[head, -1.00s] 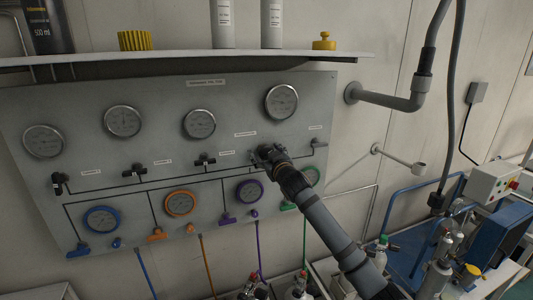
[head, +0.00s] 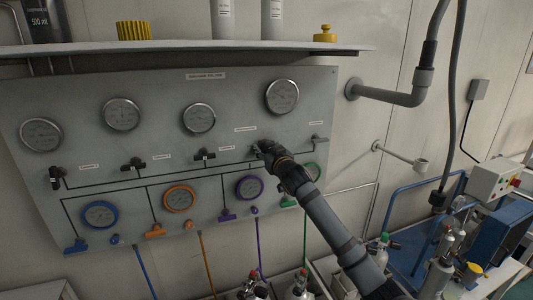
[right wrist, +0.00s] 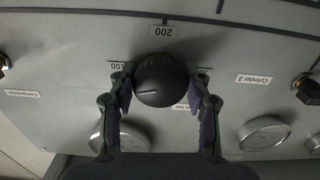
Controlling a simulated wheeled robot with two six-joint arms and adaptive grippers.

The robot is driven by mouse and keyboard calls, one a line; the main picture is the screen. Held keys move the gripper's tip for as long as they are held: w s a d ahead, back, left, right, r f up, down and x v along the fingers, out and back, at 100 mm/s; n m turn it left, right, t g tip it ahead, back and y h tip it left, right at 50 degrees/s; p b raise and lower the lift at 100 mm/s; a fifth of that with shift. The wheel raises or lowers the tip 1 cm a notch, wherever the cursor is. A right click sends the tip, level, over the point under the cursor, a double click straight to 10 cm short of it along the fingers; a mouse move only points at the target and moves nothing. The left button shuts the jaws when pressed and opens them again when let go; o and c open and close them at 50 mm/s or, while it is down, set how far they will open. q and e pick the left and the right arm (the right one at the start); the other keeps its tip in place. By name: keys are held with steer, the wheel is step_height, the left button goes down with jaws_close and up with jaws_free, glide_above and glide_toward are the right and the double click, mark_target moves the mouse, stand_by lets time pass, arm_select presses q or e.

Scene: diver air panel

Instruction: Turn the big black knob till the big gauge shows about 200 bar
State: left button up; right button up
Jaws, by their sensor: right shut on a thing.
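The big black knob (right wrist: 160,80) shows in the right wrist view, with a white pointer line toward the left of that picture. My right gripper (right wrist: 162,88) has its fingers on either side of the knob and is shut on it. Labels reading 200 (right wrist: 163,31) and 100 (right wrist: 117,66) are by the knob. In the head view, my right gripper (head: 262,149) covers the knob on the panel. The big gauge (head: 282,97) is at the panel's upper right; its needle is too small to read. My left gripper is not in view.
The grey panel (head: 90,94) carries several other gauges and small black valves, with coloured-rim gauges along the bottom. A shelf (head: 200,55) with bottles runs above it. A grey pipe (head: 390,97) juts out at the right; cylinders (head: 300,286) stand below.

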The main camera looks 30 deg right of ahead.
steer(key=m+b, duration=0.1)
steer(key=m, duration=0.1)
steer(key=m+b, duration=0.1)
steer(key=b, duration=0.1)
steer(key=shift+f+m, duration=0.2)
steer(key=shift+m, duration=0.2)
steer(key=m+b, duration=0.3)
steer(key=shift+m, duration=0.3)
steer(key=m+b, duration=0.6)
steer(key=m, duration=0.1)
steer(key=shift+a+b, duration=0.1)
steer(key=shift+b, duration=0.3)
steer(key=m+b, duration=0.3)
steer(key=m, duration=0.1)
steer(key=shift+r, duration=0.1)
steer(key=shift+r+m+b, duration=0.1)
steer(key=shift+m+b, duration=0.85)
steer(key=shift+m, duration=0.05)
steer(key=o, duration=1.2)
